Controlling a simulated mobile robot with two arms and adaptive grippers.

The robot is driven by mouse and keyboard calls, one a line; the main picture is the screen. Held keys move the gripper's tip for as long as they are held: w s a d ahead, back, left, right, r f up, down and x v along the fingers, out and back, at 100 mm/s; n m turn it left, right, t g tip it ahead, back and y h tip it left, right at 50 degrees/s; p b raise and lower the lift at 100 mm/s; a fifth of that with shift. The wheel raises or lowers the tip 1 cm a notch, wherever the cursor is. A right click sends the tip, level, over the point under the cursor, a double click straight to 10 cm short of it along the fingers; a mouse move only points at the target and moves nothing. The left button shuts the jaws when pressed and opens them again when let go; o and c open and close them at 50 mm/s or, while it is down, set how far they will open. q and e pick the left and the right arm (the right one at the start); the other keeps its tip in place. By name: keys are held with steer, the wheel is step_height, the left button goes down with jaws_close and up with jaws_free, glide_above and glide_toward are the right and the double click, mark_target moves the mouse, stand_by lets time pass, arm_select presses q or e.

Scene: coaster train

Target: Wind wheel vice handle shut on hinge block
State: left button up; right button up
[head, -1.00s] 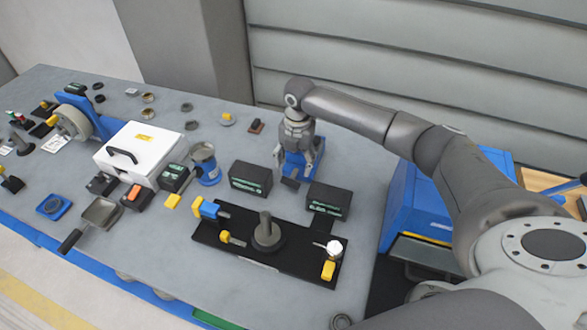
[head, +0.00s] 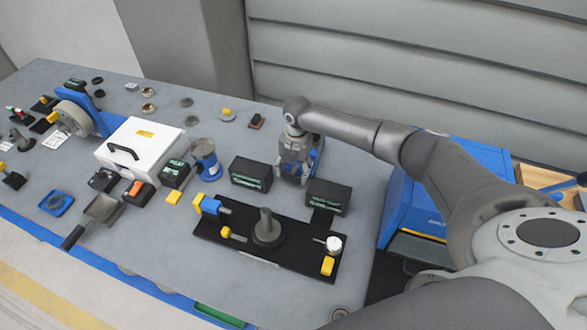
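A blue vice (head: 320,150) stands at the back right of the grey bench, mostly hidden behind my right gripper. My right gripper (head: 291,180) points down in front of the vice, low over the bench between two black boxes. Its fingers are small and overlap the vice area, so I cannot tell whether they are open or shut on the handle. The vice handle and the hinge block cannot be made out here. My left gripper is not in view.
Black boxes stand left (head: 250,174) and right (head: 327,197) of my gripper. A black fixture plate (head: 215,232) with a grey post (head: 266,226) lies in front. A white case (head: 139,152) and blue cup (head: 206,160) stand left. A blue cabinet (head: 405,208) is beside the bench.

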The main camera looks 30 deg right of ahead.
steer(key=shift+s+f, duration=0.1)
steer(key=shift+t+y, duration=0.5)
steer(key=o, duration=0.7)
steer(key=shift+o, duration=0.2)
step_height(320, 180, up, 12)
steer(key=s+d, duration=0.1)
steer(key=shift+s+d, duration=0.25)
steer(key=shift+s, duration=0.05)
